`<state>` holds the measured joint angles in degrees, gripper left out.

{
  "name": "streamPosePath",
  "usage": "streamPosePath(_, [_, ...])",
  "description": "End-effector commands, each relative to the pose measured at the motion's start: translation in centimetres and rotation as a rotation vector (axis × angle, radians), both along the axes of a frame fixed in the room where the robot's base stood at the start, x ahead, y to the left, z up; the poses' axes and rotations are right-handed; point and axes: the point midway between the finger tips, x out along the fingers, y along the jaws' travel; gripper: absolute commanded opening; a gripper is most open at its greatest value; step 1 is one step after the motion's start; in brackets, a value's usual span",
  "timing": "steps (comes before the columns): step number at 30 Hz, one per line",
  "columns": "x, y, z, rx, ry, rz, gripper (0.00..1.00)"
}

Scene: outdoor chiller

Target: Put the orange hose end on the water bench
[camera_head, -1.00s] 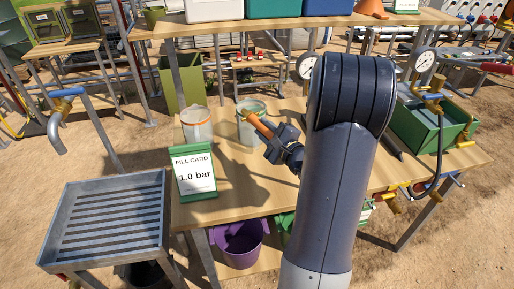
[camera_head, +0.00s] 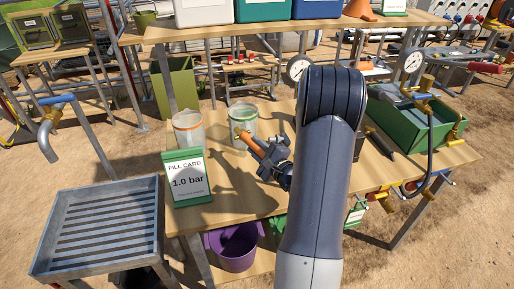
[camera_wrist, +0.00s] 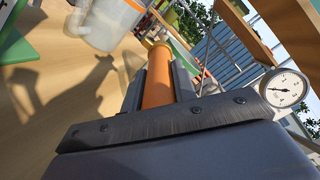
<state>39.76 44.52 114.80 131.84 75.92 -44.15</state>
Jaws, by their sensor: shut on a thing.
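My gripper (camera_head: 262,155) is shut on the orange hose end (camera_head: 251,142), a short orange tube with a brass tip. In the wrist view the orange hose end (camera_wrist: 158,85) lies between the two dark fingers (camera_wrist: 155,92) and points away from the camera. The gripper holds it over the wooden bench (camera_head: 230,205), behind the fill card and close to the clear jar with the green rim (camera_head: 243,122). Whether the hose end touches the bench or the jar cannot be told. My arm hides part of the bench's middle.
A fill card reading 1.0 bar (camera_head: 187,180) stands at the bench's front left. An orange-rimmed jar (camera_head: 188,130) stands behind it. A slatted metal tray (camera_head: 95,235) is at left. A green crate (camera_head: 415,120) with a hose and valves stands at right.

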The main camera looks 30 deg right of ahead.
Motion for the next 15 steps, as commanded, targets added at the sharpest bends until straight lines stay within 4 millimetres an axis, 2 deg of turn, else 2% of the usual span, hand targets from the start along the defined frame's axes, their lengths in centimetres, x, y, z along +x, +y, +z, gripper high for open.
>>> streamPosePath(7, [0.01,0.00,-0.58,-0.001,-0.001,0.000,0.00])
streamPosePath(8, [0.00,0.01,-0.60,0.000,0.001,0.001,0.27])
streamPosePath(15, [0.01,0.00,-0.45,0.000,0.000,0.000,0.47])
